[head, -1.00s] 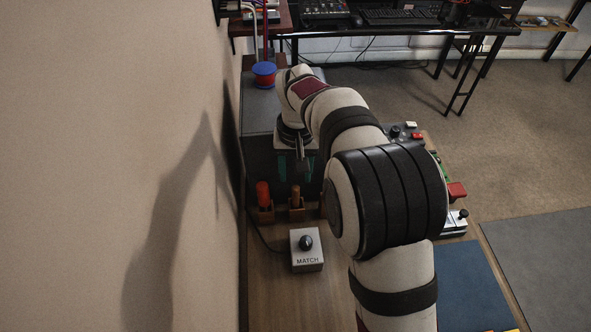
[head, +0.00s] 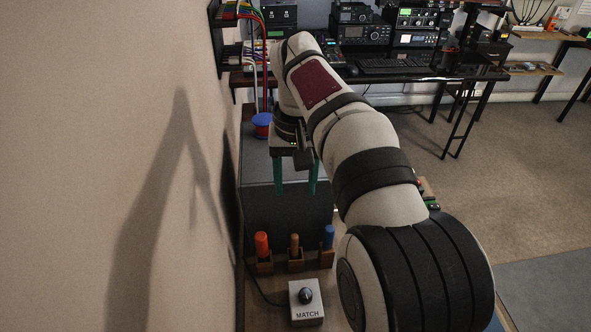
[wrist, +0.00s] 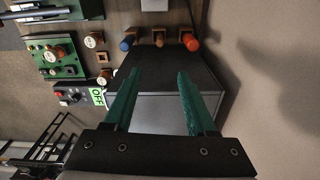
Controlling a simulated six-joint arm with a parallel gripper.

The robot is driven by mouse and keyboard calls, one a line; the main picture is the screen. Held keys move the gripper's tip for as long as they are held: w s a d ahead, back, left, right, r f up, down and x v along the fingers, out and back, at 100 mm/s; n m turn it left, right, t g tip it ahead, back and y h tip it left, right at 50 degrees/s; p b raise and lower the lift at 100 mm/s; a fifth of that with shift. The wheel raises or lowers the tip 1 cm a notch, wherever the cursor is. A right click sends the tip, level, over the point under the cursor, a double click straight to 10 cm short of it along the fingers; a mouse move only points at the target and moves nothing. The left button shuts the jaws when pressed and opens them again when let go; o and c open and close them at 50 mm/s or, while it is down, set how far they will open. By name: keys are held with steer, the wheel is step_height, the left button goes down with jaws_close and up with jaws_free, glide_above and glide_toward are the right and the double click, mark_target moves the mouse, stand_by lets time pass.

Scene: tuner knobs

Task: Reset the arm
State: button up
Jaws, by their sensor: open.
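The fingers appear clear of everything. My arm reaches from the lower right toward the back and hides part of the bench.
Orange (head: 261,245), brown (head: 295,245) and blue (head: 329,237) handles stand upright in wooden holders. The MATCH box (head: 306,314) with a black knob is in front. A wall (head: 110,150) stands close at left.

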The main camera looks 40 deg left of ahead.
steer(key=d+r+m, duration=0.2)
steer(key=d+m, duration=0.1)
steer(key=d, duration=0.6)
steer(key=d+r+m, duration=0.2)
steer(key=d, duration=0.8)
steer(key=s+d+f+m, duration=0.4)
steer(key=s+d, duration=0.3)
steer(key=s, duration=0.2)
steer(key=s+d+f+m+y, duration=0.1)
steer(key=s+d+f+m, duration=0.3)
steer(key=s+d+f, duration=0.2)
steer(key=s+d, duration=0.2)
steer(key=shift+s+g, duration=0.3)
steer(key=shift+s, duration=0.05)
